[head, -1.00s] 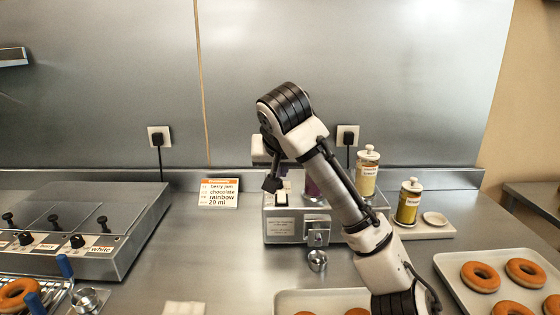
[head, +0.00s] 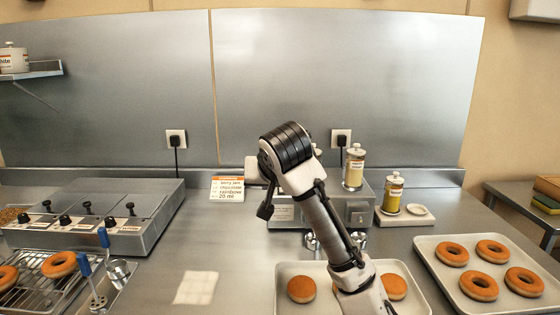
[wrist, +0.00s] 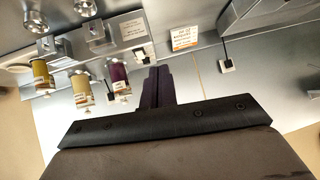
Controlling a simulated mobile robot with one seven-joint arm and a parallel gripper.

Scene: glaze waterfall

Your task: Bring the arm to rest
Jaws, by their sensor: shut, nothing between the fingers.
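My arm (head: 320,215) rises from the bottom of the head view and bends at a black joint in front of the back counter. My gripper shows in the wrist view (wrist: 157,88), its two dark fingers together with nothing between them. The fingers touch nothing that I can make out. The head view does not show the fingertips clearly. In the wrist view, which is upside down, a purple jar (wrist: 119,80) and two yellow jars stand off to the left of the fingers.
A metal dispenser box (head: 358,211) stands behind my arm. Trays of doughnuts (head: 431,254) lie at right and below the arm. A glaze warmer (head: 150,225) and a wire rack with doughnuts are at left. A recipe card (head: 228,188) stands at the back. The counter's left middle is mostly clear.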

